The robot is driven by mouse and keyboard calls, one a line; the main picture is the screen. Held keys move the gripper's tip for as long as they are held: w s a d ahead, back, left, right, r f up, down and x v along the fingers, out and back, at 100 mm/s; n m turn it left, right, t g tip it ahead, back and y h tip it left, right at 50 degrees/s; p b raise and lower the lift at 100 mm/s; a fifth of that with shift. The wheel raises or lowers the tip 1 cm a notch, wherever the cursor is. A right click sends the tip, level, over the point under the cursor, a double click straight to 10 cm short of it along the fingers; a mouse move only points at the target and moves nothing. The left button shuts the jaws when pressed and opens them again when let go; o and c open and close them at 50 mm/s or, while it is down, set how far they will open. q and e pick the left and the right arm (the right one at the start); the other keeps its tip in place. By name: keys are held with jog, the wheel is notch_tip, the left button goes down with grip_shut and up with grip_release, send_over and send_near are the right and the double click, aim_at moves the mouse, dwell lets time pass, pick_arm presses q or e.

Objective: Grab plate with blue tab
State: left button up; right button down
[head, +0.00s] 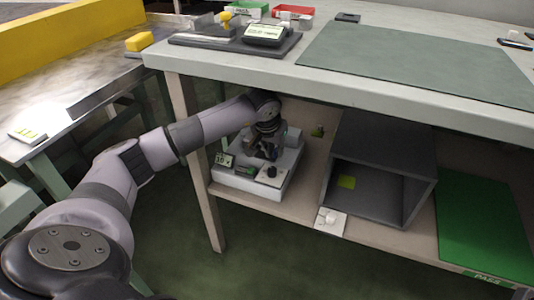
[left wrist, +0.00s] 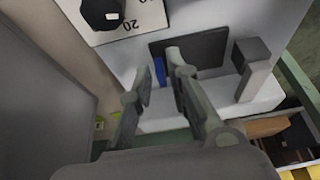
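A dark flat plate (left wrist: 206,50) lies on the white device in the left wrist view. A small blue tab (left wrist: 160,71) shows at the plate's left edge, between my left fingers. My left gripper (left wrist: 158,64) is open, its two fingers apart on either side of the tab. I cannot tell whether a finger touches the tab or plate. In the head view my left gripper (head: 266,146) is low over the white device (head: 250,187) on the lower shelf, and it hides the plate and tab there. My right gripper is not in view.
The worktop (head: 350,65) overhangs the shelf and my arm reaches in beneath it. A table leg (head: 203,190) stands left of the device. A dark open box (head: 385,165) and a green mat (head: 483,228) are to the right. A dial (left wrist: 102,12) is near the plate.

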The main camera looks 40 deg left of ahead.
pick_arm(q)
grip_shut()
jog(key=shift+r, duration=0.15)
dwell(0.4)
